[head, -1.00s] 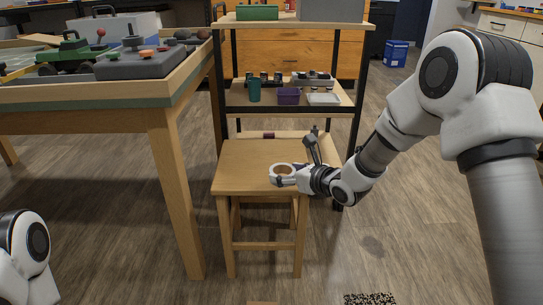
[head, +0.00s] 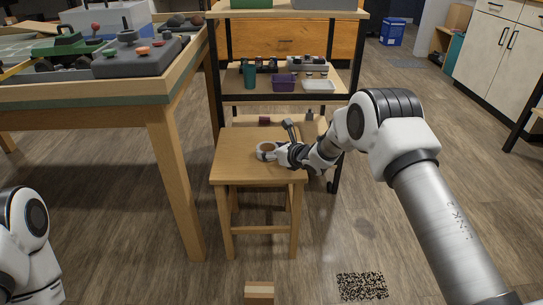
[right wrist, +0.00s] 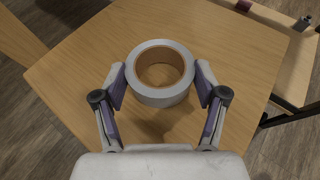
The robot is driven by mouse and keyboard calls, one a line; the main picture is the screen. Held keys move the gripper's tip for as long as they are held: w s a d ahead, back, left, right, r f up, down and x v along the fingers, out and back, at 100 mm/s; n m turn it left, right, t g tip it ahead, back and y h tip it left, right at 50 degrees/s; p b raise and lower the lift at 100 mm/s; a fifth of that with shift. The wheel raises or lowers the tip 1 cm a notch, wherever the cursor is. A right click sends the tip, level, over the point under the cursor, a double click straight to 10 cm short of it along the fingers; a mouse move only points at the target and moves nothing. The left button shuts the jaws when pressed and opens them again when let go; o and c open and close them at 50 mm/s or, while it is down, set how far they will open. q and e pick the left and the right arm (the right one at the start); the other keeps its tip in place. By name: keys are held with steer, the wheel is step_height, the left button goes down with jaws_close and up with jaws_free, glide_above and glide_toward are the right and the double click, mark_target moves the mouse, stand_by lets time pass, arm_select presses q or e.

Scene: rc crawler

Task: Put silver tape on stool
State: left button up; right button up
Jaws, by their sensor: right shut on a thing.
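The silver tape (head: 261,154) is a pale grey ring with a tan core. It is over the right part of the wooden stool's seat (head: 235,165). My right gripper (head: 272,153) is shut on the tape. In the right wrist view, the tape (right wrist: 160,98) lies flat between the two fingertips, with the stool top (right wrist: 90,75) under it and a shadow close by. I cannot tell whether the tape touches the seat. My left gripper is not in view; only a link of my left arm shows at the lower left.
A wooden table (head: 95,122) with a green model vehicle (head: 72,48) and grey parts stands left of the stool. A shelf (head: 235,99) with a teal cup (head: 250,77) and purple bin (head: 285,82) stands behind it. The rest of the seat is clear.

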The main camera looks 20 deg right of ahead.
steer(key=shift+f, duration=0.2)
steer(key=shift+c, duration=0.5)
steer(key=shift+f, duration=0.2)
steer(key=o, duration=1.3)
steer(key=shift+c, duration=0.2)
steer(key=shift+r, duration=0.1)
